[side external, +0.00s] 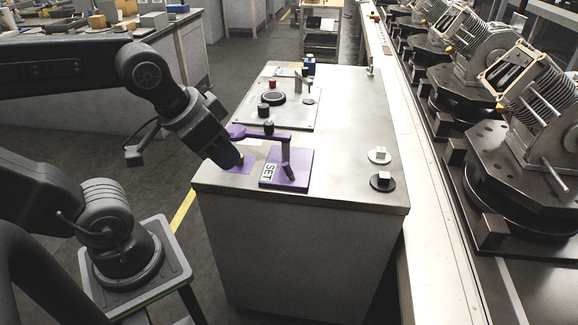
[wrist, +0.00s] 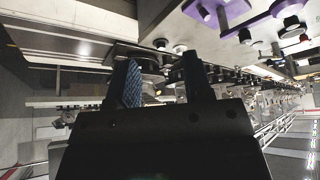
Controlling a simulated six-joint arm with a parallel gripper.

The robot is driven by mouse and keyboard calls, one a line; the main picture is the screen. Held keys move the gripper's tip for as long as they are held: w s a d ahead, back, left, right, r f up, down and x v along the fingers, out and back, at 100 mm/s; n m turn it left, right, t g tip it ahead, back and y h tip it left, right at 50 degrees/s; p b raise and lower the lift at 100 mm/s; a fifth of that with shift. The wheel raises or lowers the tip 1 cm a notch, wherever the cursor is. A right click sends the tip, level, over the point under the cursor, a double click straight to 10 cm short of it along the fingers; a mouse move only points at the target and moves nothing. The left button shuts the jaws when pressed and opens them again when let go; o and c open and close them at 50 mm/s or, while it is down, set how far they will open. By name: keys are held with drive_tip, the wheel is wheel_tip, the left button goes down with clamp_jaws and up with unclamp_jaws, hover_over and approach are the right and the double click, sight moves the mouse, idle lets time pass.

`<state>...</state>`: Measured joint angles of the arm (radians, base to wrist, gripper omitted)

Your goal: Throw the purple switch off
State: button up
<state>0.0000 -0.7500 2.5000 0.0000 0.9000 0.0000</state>
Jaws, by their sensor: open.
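The purple switch stands on the left part of a metal-topped cabinet. Its purple base plate (side external: 300,168) carries a white SET label (side external: 269,172). A smaller purple patch (side external: 243,167) lies left of the base plate, partly hidden by my gripper. My gripper (side external: 236,161) points down, open, left of the plate and below the lever's left end; contact cannot be told. In the wrist view my gripper (wrist: 162,66) has nothing between its fingers, and purple parts (wrist: 236,33) show at upper right.
Behind the switch is a panel (side external: 312,108) with a round black dial (side external: 274,97) and several knobs. Two knobs on discs (side external: 383,181) stand at the cabinet's right. A conveyor (side external: 455,225) with machine parts runs along the right. The cabinet's middle is clear.

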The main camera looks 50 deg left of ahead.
idle(0.3)
drive_tip(key=n+t+h, duration=0.5)
drive_tip(key=n+h, duration=0.3)
drive_tip(key=n, duration=2.2)
approach(287, 176)
drive_tip(key=x, duration=0.3)
drive_tip(key=r+x, duration=0.1)
drive_tip(key=x, duration=0.2)
drive_tip(key=w+x, duration=0.1)
drive_tip(key=x, duration=0.2)
drive_tip(key=shift+r, duration=0.3)
